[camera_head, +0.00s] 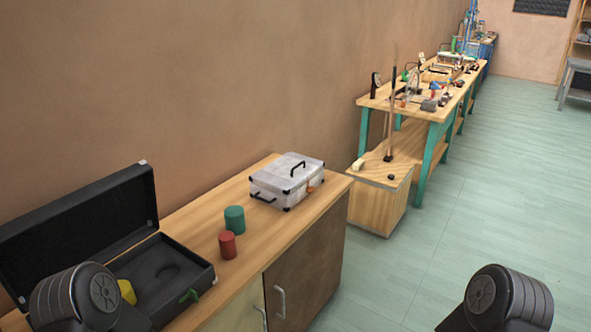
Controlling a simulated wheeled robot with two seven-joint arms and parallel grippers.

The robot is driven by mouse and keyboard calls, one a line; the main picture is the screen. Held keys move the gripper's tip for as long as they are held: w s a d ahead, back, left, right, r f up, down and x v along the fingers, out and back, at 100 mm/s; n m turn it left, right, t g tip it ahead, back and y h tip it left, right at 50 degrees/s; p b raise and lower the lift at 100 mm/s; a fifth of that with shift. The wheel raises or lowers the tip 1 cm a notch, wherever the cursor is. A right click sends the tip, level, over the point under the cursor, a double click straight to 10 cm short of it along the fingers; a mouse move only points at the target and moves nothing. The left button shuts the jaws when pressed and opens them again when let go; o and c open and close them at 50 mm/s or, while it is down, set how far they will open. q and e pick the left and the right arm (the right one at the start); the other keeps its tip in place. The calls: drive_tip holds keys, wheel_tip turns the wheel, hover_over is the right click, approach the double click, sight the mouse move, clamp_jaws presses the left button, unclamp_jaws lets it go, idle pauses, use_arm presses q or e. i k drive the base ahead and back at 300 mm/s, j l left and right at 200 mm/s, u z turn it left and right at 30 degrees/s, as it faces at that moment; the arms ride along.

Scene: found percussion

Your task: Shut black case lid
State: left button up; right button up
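The black case (165,262) lies on the wooden cabinet top at the lower left, and its lid (80,235) stands open, tilted back toward the wall. A round recess shows in its dark inside. A yellow thing (127,291) is in the case, partly hidden behind my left arm. A small green part (188,296) is at the case's front edge. Dark rounded links of my two arms show at the bottom left and bottom right; the left one covers part of the case. Neither gripper is in view.
A red cylinder (227,245) and a green cylinder (234,219) stand right of the black case. A closed silver case (287,181) lies farther back on the cabinet top (205,220). A workbench (425,100) stands beyond. The floor (440,230) at right is clear.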

sight(98, 222)
drive_tip(key=i+l+u, duration=0.2)
drive_tip(key=l, duration=0.15)
drive_tip(key=i+l+u, duration=0.25)
drive_tip(key=l+u, duration=0.2)
drive_tip(key=l, duration=0.25)
drive_tip(key=i+l+u, duration=0.25)
drive_tip(key=l, duration=0.15)
drive_tip(key=k, duration=0.1)
